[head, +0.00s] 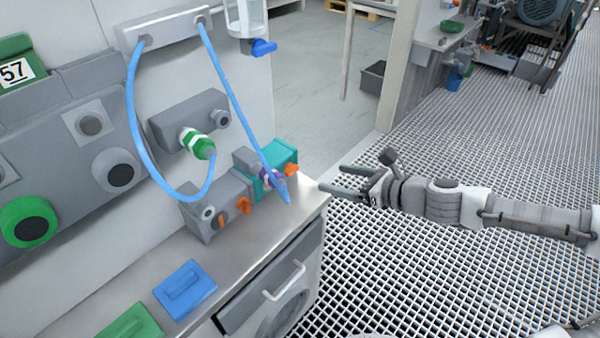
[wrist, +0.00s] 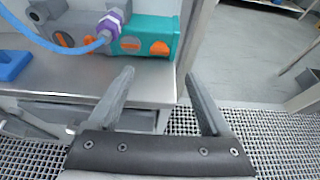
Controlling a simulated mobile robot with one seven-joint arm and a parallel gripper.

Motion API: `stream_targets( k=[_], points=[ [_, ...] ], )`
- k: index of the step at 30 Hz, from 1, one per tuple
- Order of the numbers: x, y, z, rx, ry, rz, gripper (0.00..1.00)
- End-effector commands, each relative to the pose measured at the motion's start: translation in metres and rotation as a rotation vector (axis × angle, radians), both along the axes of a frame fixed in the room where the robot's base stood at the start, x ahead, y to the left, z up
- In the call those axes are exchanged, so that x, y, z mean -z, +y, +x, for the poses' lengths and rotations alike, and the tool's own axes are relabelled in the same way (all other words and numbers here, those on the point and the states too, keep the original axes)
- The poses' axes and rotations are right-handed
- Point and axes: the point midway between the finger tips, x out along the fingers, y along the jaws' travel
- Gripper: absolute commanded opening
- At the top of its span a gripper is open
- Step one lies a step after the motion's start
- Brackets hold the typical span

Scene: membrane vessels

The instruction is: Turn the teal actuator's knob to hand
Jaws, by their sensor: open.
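The teal actuator (head: 280,157) stands at the right end of the steel counter, against the wall. Its orange knob (head: 291,169) is on the front face. The teal actuator (wrist: 163,27) also shows at the top of the wrist view, with an orange part (wrist: 159,48) on its face. My gripper (head: 342,181) is right of the counter's end, apart from the actuator. In the wrist view my gripper (wrist: 158,85) is open and empty, its fingers pointing toward the counter edge and the teal actuator.
A grey actuator (head: 207,222) with an orange knob stands left of the teal one. A blue hose (head: 236,95) with a purple collar (head: 268,178) hangs in front of the teal actuator. Blue (head: 185,290) and green (head: 132,325) blocks lie on the counter (head: 240,240). Open grating floor lies right.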

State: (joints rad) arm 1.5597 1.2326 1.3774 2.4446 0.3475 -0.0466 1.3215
Motion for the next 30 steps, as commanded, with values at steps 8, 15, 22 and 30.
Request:
stream_targets(
  k=[8,15,22,30],
  points=[
    [0.02,0.032,0.03,-0.004,0.001,0.001,0.82],
    [0.035,0.058,0.055,-0.004,0.0,0.0,0.82],
    [0.045,0.077,0.074,-0.004,0.0,0.0,0.82],
    [0.049,0.083,0.082,-0.001,0.001,0.0,0.82]
  ],
)
